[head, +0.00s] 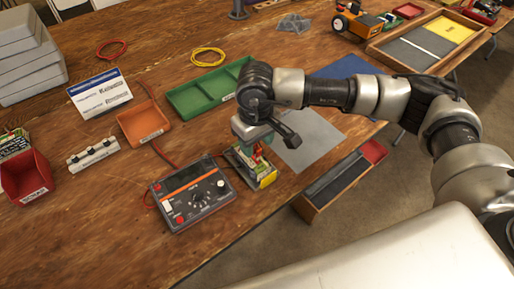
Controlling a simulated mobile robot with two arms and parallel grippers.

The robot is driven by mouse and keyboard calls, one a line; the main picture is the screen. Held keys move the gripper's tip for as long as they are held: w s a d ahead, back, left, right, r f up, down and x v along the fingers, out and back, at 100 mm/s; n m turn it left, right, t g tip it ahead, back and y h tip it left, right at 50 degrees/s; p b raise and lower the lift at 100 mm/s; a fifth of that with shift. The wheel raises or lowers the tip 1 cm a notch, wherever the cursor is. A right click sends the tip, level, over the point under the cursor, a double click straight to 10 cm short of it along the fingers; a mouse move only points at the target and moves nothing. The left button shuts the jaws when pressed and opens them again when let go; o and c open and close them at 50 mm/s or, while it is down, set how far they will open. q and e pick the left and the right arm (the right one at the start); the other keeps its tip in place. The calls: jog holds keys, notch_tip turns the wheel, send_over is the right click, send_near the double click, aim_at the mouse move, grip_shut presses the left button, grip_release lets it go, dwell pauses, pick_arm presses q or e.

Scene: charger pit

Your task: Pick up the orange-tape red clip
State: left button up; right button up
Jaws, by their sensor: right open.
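My right gripper (252,143) points down over a small yellow-and-black box (262,176) at the table's front edge. It is open. A small red piece (259,152) shows at its fingertips, above the box. It may be the red clip, but it is too small to make out any orange tape. I cannot tell whether the fingers touch it. A dark charger (190,196) with an orange stripe, knobs and a red lead lies just left of the box. My left gripper is not in view.
An orange tray (142,126), a green divided tray (207,92) and a grey mat (310,139) lie around the gripper. A red bin (27,182) and a white hook strip (93,154) are at left. An open box (340,182) sits beyond the front edge.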

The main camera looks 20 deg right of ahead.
aim_at(257, 146)
notch_tip(257, 146, down, 4)
jog(key=shift+s+d+r, duration=0.1)
jog(key=shift+r, duration=0.15)
jog(key=c, duration=0.8)
jog(key=shift+r, duration=0.5)
jog(key=r, duration=0.2)
jog(key=d+r, duration=0.1)
jog(key=shift+s+d+r+b, duration=0.1)
jog(key=shift+s+r+b, duration=0.1)
jog(key=shift+r+b, duration=0.15)
jog(key=s+d+r, duration=0.1)
jog(key=d+r, duration=0.1)
jog(key=d, duration=0.1)
jog(key=s+d+r+b, duration=0.1)
jog(key=s+d+r, duration=0.1)
jog(key=d, duration=0.1)
jog(key=s+d+r, duration=0.1)
jog(key=d+r, duration=0.1)
jog(key=d, duration=0.1)
jog(key=shift+s+d+r, duration=0.15)
jog(key=shift+s+r, duration=0.05)
jog(key=shift+s, duration=0.2)
